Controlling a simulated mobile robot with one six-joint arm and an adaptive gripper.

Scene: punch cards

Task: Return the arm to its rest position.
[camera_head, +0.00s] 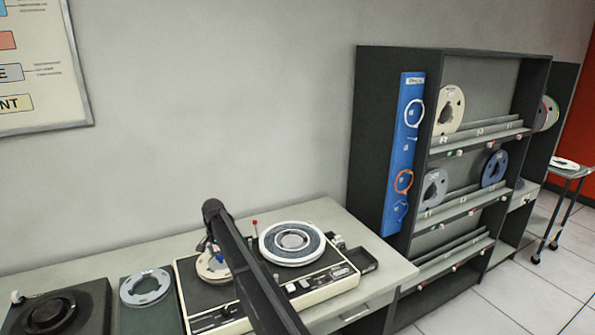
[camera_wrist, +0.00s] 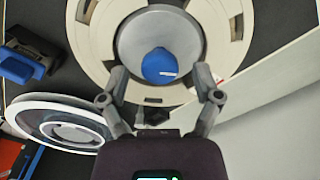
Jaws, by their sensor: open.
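My gripper (camera_head: 206,245) is low over the left spindle of the cream and black tape machine (camera_head: 223,313), partly hidden behind my dark arm. In the wrist view my gripper (camera_wrist: 162,73) is open, with one finger on each side of a grey hub (camera_wrist: 188,35) with a blue centre (camera_wrist: 158,66). A cream reel (camera_wrist: 95,45) with cut-outs surrounds the hub; the same reel shows in the head view (camera_head: 208,271). I cannot tell whether the fingers touch the hub or reel. Nothing is visibly held.
A fuller reel (camera_head: 291,243) sits on the machine's right spindle, close to my arm. A red-tipped pin (camera_head: 255,224) stands behind. A loose reel (camera_head: 145,287) lies left of the machine. A dark shelf unit (camera_head: 373,130) with reels stands right.

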